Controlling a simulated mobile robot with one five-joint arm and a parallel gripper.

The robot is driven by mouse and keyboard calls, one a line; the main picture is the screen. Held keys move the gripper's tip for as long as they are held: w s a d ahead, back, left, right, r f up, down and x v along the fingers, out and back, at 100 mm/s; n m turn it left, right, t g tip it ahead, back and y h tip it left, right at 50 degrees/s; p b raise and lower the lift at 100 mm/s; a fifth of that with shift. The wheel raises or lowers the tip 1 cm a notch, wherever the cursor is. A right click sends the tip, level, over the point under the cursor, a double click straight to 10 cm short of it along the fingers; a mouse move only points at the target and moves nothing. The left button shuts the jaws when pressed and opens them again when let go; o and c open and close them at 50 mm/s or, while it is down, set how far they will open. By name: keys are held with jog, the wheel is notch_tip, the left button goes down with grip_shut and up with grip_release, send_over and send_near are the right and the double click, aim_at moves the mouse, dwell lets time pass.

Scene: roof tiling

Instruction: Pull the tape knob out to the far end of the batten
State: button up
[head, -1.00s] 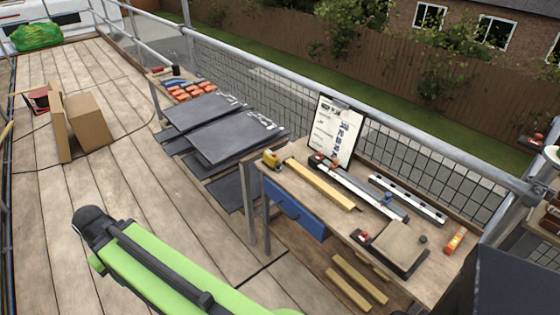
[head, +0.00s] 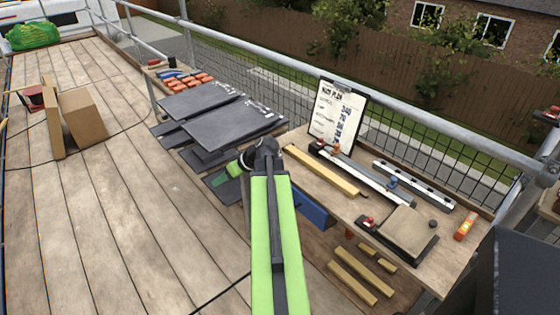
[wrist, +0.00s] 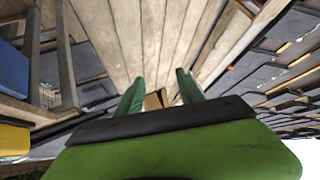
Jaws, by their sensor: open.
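The yellow wooden batten (head: 320,170) lies on the workbench (head: 345,207), running from back left to front right. The yellow tape measure is hidden behind my arm in the head view. A yellow body at the left edge of the wrist view (wrist: 14,139) looks like it; its knob cannot be made out. My gripper (head: 220,178) is left of the bench's left end, in front of the dark tiles. In the wrist view (wrist: 158,92) its two green fingers are spread, with nothing between them.
A clipboard (head: 336,118) stands at the bench's back. Dark tiles (head: 235,124) are stacked beyond the bench.

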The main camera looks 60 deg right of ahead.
jog(key=s+d+r+m+t+h+b, duration=0.3)
jog(key=s+d+h, duration=0.4)
jog(key=s+d, duration=1.55)
jog(key=shift+n+t+y, duration=0.3)
jog(key=shift+n+t, duration=0.2)
jog(key=shift+t, duration=0.1)
jog(key=b+x, duration=0.2)
jog(key=x, duration=0.4)
jog(key=b+x, duration=0.2)
jog(key=x, duration=0.3)
jog(key=b+x, duration=0.3)
jog(key=x, duration=0.3)
jog(key=shift+w+d+r, duration=0.15)
jog(key=shift+w+d, duration=0.15)
jog(key=shift+d, duration=0.05)
jog(key=shift+w+d, duration=0.1)
jog(key=shift+w, duration=0.35)
jog(key=shift+c, duration=0.2)
grip_shut()
